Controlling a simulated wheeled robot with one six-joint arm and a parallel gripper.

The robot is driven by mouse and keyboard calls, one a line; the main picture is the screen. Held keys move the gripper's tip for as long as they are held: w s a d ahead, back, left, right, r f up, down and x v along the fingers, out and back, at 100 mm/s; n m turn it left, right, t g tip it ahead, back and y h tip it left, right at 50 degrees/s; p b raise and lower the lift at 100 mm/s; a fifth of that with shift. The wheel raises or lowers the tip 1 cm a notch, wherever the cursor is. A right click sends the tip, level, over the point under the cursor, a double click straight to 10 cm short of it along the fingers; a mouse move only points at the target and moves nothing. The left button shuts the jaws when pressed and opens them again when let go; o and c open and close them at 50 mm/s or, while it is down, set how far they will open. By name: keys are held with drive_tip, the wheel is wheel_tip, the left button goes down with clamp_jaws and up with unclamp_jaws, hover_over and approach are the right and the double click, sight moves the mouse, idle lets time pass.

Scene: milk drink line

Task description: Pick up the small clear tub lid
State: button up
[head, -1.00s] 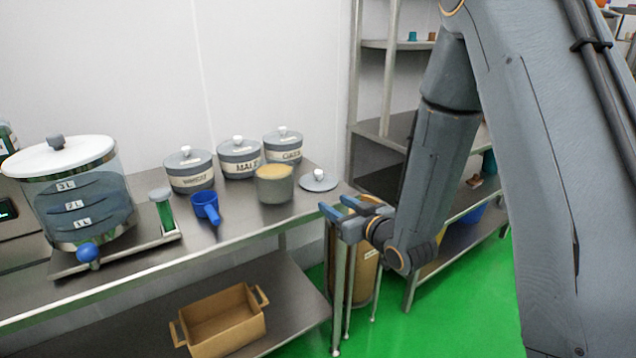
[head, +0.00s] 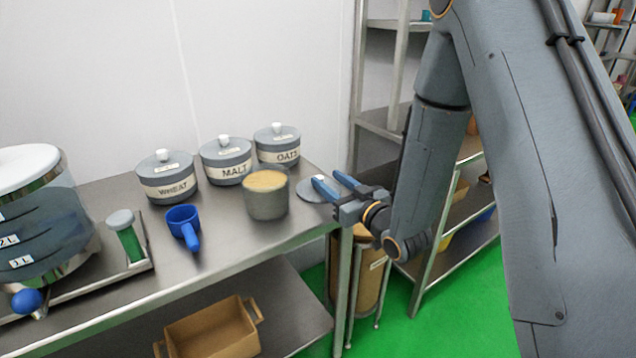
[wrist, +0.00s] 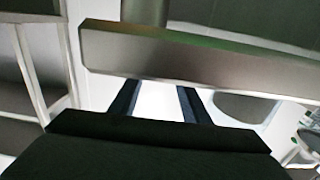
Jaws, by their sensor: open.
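A flat round grey lid (head: 307,191) lies on the steel table near its right end, beside the open tub. It looks grey rather than plainly clear, and my gripper covers part of it in the head view. The open tub (head: 267,203) is grey and full of tan powder. My gripper (head: 325,176) is open with nothing between its blue fingers, at the table's right end. In the picture its fingers overlap the lid; I cannot tell whether they touch it. My fingers also show in the wrist view (wrist: 155,95), where I cannot make out the lid clearly.
Lidded canisters marked wheat (head: 167,180), malt (head: 226,163) and oats (head: 278,146) stand behind the tub. A blue scoop (head: 184,218) and a dispenser (head: 35,215) are to the left. The table edge (wrist: 200,57) crosses the wrist view. A shelf rack (head: 385,118) stands right.

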drive_tip(key=w+a+p, duration=0.1)
drive_tip(key=w+a, duration=0.3)
drive_tip(key=a, duration=0.1)
drive_tip(key=shift+w, duration=0.15)
drive_tip(key=shift+w+a, duration=0.2)
drive_tip(key=shift+w, duration=0.3)
clamp_jaws()
